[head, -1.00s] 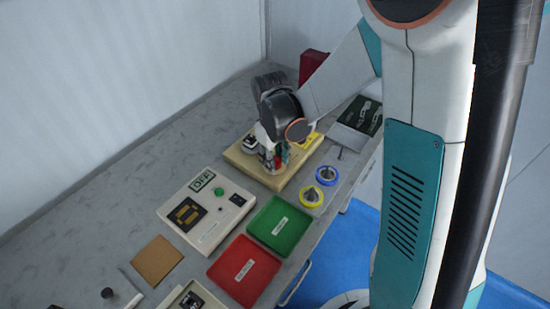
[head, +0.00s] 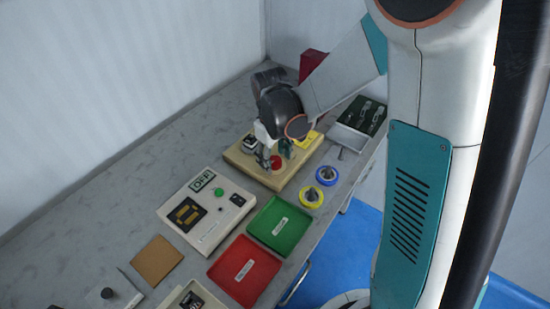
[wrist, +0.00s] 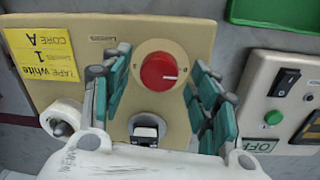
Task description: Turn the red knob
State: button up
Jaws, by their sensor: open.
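The red knob (wrist: 160,72) is round with a white pointer line aimed to the right in the wrist view. It sits on a tan panel (wrist: 190,37). In the head view the knob (head: 277,161) shows beside the fingers on the wooden-coloured panel (head: 250,166). My gripper (wrist: 155,85) is open, its teal-padded fingers spread on the left and right of the knob with gaps to both sides. In the head view my gripper (head: 275,155) is over the panel. Whether the fingertips are level with the knob is unclear.
A black switch (wrist: 146,130) lies below the knob, a white roll (wrist: 62,118) at left, and a yellow label (wrist: 45,55). A control box (head: 208,210) stands nearby with green (head: 280,225) and red (head: 243,270) trays. Two spools (head: 326,175) sit at the bench edge.

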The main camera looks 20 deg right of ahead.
aim_at(273, 163)
notch_tip(273, 163, up, 11)
jog(key=shift+s+a, duration=0.15)
jog(key=shift+a, duration=0.15)
jog(key=shift+r, duration=0.1)
dwell(0.4)
jog(key=s+d+r+m+t, duration=0.2)
jog(key=s+r+t, duration=0.1)
jog(key=s, duration=0.5)
jog(key=s+d+r+m+t, duration=0.1)
jog(key=s+r+m+t, duration=0.2)
jog(key=s, duration=0.5)
jog(key=shift+s+d+t+y, duration=0.3)
jog(key=shift+d+t, duration=0.05)
jog(key=shift+t, duration=0.15)
